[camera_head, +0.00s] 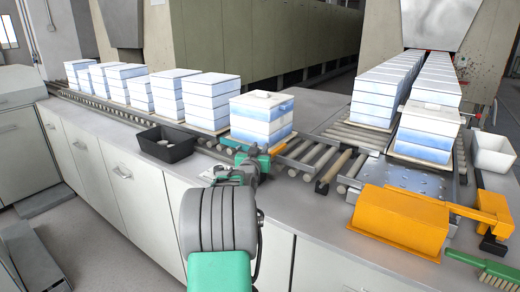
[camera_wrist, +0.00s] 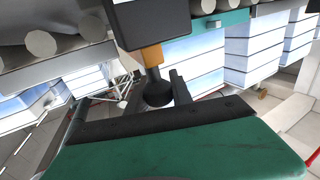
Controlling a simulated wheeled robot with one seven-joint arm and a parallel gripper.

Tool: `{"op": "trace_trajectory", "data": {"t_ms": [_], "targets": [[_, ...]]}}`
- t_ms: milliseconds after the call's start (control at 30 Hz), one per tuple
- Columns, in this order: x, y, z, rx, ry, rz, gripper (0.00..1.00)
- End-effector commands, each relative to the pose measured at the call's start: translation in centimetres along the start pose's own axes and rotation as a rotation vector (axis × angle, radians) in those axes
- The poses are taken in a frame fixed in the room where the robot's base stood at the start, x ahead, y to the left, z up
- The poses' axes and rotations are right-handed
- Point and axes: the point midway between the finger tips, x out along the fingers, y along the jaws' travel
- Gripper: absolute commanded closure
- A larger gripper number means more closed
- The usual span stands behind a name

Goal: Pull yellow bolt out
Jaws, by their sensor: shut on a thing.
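The yellow bolt (camera_head: 279,149) shows as a short orange piece at the edge of the roller conveyor, just right of my gripper (camera_head: 262,160) in the head view. In the wrist view the bolt (camera_wrist: 152,56) is an orange shank with a dark round knob at its end. It comes out of a dark block under the rollers. My gripper (camera_wrist: 165,94) is shut on the bolt at its knob end. The exact finger contact is partly hidden by the green and black hand.
The roller conveyor (camera_head: 308,156) carries several stacks of blue-white boxes, one (camera_head: 262,118) close beyond my gripper. A black bin (camera_head: 167,144) stands to the left.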

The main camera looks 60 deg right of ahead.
Motion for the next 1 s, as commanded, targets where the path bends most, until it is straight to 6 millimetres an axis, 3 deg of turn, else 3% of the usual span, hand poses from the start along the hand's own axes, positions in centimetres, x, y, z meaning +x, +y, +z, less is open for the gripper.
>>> {"op": "trace_trajectory", "data": {"t_ms": [133, 1000], "targets": [[-0.01, 0.01, 0.01, 0.0, 0.0, 0.0, 1.0], [-0.01, 0.02, 0.04, 0.0, -0.001, 0.0, 1.0]]}}
